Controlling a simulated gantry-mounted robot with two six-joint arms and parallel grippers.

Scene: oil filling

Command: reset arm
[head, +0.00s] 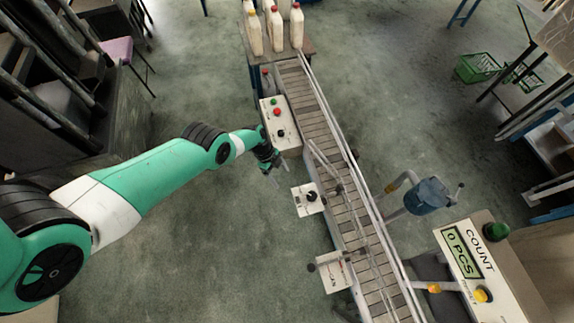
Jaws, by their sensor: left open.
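My left arm comes in from the left, and its gripper (274,170) hangs over the floor just left of the conveyor. The gripper is small in the picture and looks empty, with its fingers apart. It is close below a control box (282,124) with red, green and black buttons. My right gripper is not in view.
A slatted conveyor (345,195) runs down the middle, with rails and side knobs (308,198). Several white bottles (276,30) stand at its far end. A counter box (480,265) reading 0 PCS is at lower right. Floor left of the conveyor is clear.

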